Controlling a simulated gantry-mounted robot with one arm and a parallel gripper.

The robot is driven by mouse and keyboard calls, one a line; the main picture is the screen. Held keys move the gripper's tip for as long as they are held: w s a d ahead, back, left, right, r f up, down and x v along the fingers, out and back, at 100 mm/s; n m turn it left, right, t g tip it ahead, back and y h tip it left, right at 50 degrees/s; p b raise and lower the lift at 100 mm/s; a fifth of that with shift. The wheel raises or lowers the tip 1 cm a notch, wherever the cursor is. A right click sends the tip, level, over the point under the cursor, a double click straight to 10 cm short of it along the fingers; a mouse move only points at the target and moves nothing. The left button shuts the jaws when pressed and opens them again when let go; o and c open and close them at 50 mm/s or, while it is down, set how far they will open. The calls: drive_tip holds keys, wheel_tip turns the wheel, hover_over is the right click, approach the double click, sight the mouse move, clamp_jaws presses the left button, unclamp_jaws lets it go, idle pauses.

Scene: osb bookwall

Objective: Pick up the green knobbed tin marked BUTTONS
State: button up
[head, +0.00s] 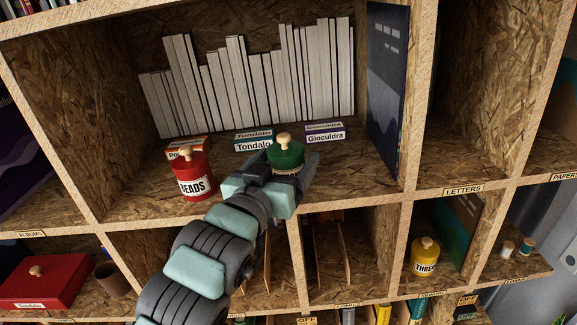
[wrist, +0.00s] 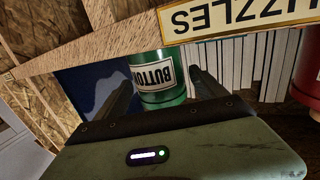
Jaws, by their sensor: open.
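The green tin (head: 287,153) with a pale wooden knob stands upright on the large upper shelf. In the wrist view the same tin (wrist: 165,94) appears upside down, with a white label reading BUTTO and the rest cut off. My gripper (head: 286,172) is at the tin's front, its fingers apart. In the wrist view one finger of my gripper (wrist: 160,88) is on each side of the tin. I cannot tell whether either finger touches it. My gripper hides the tin's lower front in the head view.
A red BEADS tin (head: 192,175) stands to the left. Small boxes marked Tondalo (head: 253,140) and Gioculdra (head: 325,133) lie behind. White books (head: 260,85) line the back. The shelf edge carries a PUZZLES plate (wrist: 235,15). A yellow tin (head: 425,257) stands in a lower compartment.

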drive_tip(key=shift+p+x, duration=0.6)
drive_tip(key=shift+x, duration=1.3)
drive_tip(key=shift+f, duration=0.15)
clamp_jaws()
